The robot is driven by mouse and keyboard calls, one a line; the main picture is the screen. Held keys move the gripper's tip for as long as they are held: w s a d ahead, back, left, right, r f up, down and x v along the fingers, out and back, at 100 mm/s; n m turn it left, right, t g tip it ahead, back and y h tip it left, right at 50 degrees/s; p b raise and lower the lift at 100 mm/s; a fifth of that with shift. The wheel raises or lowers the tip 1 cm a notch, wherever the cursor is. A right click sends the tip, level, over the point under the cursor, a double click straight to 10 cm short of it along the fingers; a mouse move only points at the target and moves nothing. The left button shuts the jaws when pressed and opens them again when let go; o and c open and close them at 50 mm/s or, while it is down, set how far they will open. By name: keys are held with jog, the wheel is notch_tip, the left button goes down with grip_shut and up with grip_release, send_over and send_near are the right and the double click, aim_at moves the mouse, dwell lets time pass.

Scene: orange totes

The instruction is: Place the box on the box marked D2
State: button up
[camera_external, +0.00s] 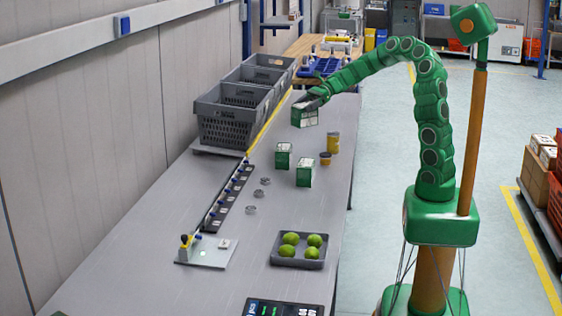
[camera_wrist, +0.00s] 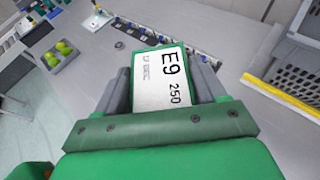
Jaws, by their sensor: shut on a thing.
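My gripper (camera_external: 313,97) is shut on a green and white box (camera_external: 304,117) near the far end of the grey table. In the wrist view the fingers of my gripper (camera_wrist: 162,88) clasp the box (camera_wrist: 162,80) on both sides; its white face reads "E9 250". I cannot tell whether it touches the table. Two similar green and white boxes stand apart on the table: one to the left (camera_external: 283,156), one nearer the camera (camera_external: 305,173). Their marks are too small to read, so I cannot tell which is D2.
Grey crates (camera_external: 235,118) line the wall side. A yellow cylinder (camera_external: 333,143) and a small orange-brown one (camera_external: 325,159) stand beside the boxes. Metal rings (camera_external: 251,209) lie near a dark rail (camera_external: 228,198). A tray (camera_external: 299,263) of green fruits sits nearer the camera.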

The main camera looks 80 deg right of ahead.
jog(key=shift+w+d+f, duration=0.45)
jog(key=shift+w+f, duration=1.1)
jog(key=shift+f, duration=0.3)
jog(key=shift+w+d+f, duration=0.5)
jog(key=shift+w+f, duration=1.1)
jog(key=shift+f, duration=0.3)
jog(key=shift+w+d+f, duration=0.45)
jog(key=shift+w+f, duration=1.1)
jog(key=shift+f, duration=0.3)
jog(key=shift+f, duration=0.15)
jog(key=o, duration=1.1)
